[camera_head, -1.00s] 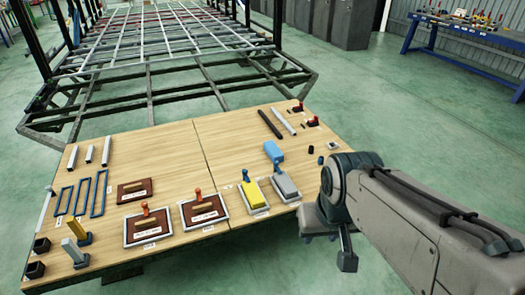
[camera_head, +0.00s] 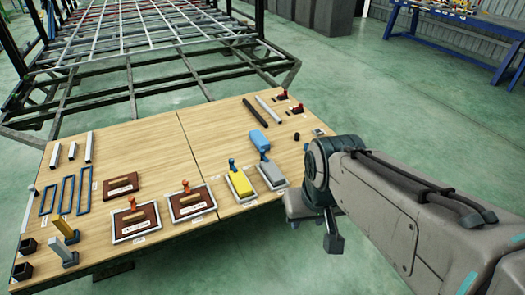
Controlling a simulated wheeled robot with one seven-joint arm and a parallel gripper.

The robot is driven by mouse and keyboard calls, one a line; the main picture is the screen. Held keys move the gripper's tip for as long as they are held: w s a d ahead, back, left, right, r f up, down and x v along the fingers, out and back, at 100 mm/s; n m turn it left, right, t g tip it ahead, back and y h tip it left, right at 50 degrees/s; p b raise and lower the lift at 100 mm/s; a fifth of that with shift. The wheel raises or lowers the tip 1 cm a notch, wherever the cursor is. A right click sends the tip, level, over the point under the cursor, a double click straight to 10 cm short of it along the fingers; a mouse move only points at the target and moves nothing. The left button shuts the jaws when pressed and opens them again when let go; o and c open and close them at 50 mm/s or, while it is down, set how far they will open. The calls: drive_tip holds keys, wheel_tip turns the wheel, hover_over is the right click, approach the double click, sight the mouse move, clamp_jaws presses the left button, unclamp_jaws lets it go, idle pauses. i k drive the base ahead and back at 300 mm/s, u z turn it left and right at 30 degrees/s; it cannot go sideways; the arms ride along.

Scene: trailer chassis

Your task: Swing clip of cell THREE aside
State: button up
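On the wooden table, framed cells line the front edge. Two brown ones (camera_head: 135,222) (camera_head: 193,204) have upright orange-red clips (camera_head: 132,202) (camera_head: 186,186). The labels are too small to read, so I cannot tell which cell is THREE. My gripper (camera_head: 333,241) seems to hang below the arm's dark joint, right of the table and apart from the cells. Its fingers are not clear.
The table (camera_head: 150,155) also bears blue frames (camera_head: 66,194), metal bars (camera_head: 72,151), a blue block (camera_head: 259,140), a brown plate (camera_head: 122,186) and dark cups (camera_head: 27,245). A metal chassis (camera_head: 130,75) stands behind. Green floor is open at right; a blue workbench (camera_head: 455,42) is beyond.

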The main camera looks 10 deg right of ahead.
sight(231, 162)
drive_tip(key=z, duration=0.2)
drive_tip(key=i, duration=1.35)
drive_tip(key=u, duration=0.55)
drive_tip(key=i, duration=0.45)
drive_tip(key=u, duration=0.2)
